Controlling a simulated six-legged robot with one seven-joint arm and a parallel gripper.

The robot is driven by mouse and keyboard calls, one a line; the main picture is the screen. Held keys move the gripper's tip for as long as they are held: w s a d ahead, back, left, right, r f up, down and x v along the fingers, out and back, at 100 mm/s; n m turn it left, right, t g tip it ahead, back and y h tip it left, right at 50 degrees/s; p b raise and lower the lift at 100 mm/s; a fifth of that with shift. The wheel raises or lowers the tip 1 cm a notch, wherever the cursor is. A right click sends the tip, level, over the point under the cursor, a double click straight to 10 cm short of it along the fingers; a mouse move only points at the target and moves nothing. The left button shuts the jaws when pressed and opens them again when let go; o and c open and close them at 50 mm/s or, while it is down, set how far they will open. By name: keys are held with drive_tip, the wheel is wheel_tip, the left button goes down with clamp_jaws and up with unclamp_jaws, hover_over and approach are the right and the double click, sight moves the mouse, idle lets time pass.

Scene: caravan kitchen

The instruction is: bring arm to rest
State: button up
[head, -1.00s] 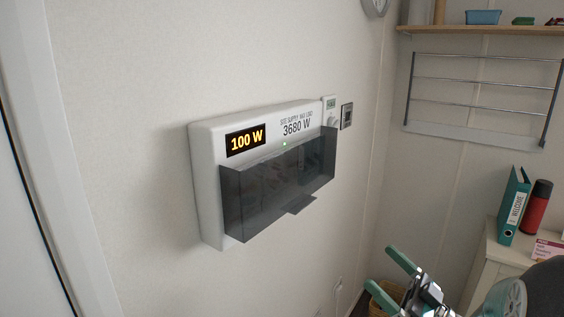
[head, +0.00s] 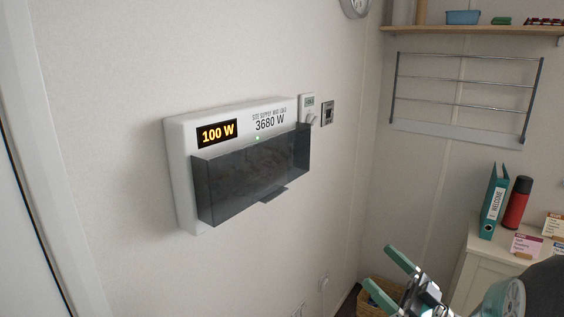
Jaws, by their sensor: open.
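My gripper (head: 385,275) shows at the bottom right of the head view, with its two green-tipped fingers spread apart. It is open, and nothing shows between the fingers. It is in front of the wall corner, below and to the right of the white supply unit (head: 181,190). The rest of my arm runs off the lower right edge of the picture.
The supply unit on the left wall reads 100 W and has a dark translucent cover. A wicker basket (head: 364,302) is behind my gripper. A cabinet (head: 480,262) at right holds a green binder (head: 493,202), red flask (head: 516,203) and cards. A rack (head: 462,133) hangs above.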

drive_tip(key=s+a+f+m+g+h, duration=0.1)
drive_tip(key=s+a+f+g+h, duration=0.15)
drive_tip(key=s+a+g, duration=0.4)
drive_tip(key=s+a+f+m+g+h, duration=0.2)
drive_tip(key=s+a+g+h, duration=0.1)
drive_tip(key=s+a+g, duration=0.4)
drive_tip(key=s+d+f+m+h, duration=0.2)
drive_tip(key=s+f+m+h, duration=0.15)
drive_tip(key=h, duration=0.35)
drive_tip(key=d+r+m+t+h, duration=0.3)
drive_tip(key=d+m+t+h, duration=0.1)
drive_tip(key=d+h, duration=0.3)
drive_tip(key=shift+w+r, duration=0.25)
drive_tip(key=shift+w, duration=0.15)
drive_tip(key=shift+d+t, duration=0.1)
drive_tip(key=shift+t, duration=0.15)
